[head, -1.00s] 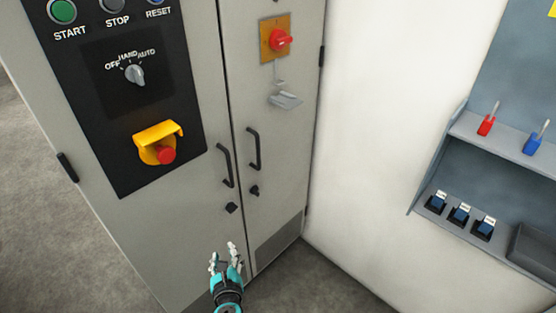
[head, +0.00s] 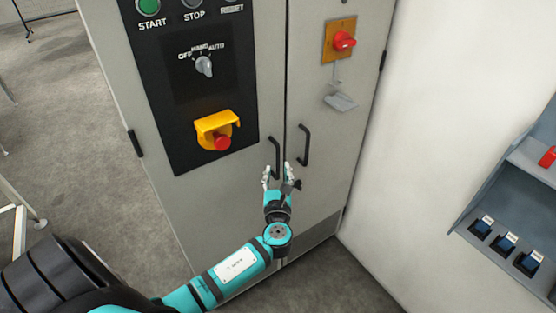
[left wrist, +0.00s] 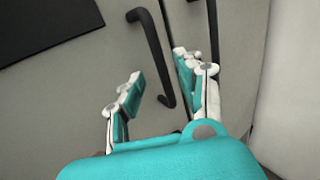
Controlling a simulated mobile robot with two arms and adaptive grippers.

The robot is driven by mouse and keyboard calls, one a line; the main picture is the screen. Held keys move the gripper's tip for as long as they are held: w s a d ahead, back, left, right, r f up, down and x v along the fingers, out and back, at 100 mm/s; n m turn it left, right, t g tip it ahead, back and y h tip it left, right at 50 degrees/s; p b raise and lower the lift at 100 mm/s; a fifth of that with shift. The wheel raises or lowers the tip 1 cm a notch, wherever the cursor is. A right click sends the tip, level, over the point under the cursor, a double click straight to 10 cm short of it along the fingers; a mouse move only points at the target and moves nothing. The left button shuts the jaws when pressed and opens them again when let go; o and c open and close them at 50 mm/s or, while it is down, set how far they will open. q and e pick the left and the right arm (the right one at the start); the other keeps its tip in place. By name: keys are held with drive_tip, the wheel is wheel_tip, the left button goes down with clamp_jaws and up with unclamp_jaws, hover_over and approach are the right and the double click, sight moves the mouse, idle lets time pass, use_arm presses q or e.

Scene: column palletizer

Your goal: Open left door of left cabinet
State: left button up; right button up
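The grey cabinet has a left door (head: 240,185) with a black control panel and a right door (head: 335,130). The left door's black handle (head: 276,155) is a vertical bar near the seam; it also shows in the left wrist view (left wrist: 152,55). The right door's handle (head: 304,146) stands just right of the seam. My left gripper (head: 278,172) is open and empty, its fingers at the lower end of the left door's handle. In the left wrist view the handle's lower end lies between the spread fingertips (left wrist: 160,75). Both doors look shut. My right gripper is not in view.
The panel carries a yellow-shrouded red emergency button (head: 220,138) and a selector knob (head: 204,66). A red switch (head: 344,41) sits on the right door. A white wall and a grey shelf (head: 500,210) stand at the right. Open floor lies left of the cabinet.

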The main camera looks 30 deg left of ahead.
sight(278, 164)
use_arm(q)
drive_tip(key=x, duration=0.5)
clamp_jaws()
drive_tip(key=shift+f, duration=0.1)
idle(0.5)
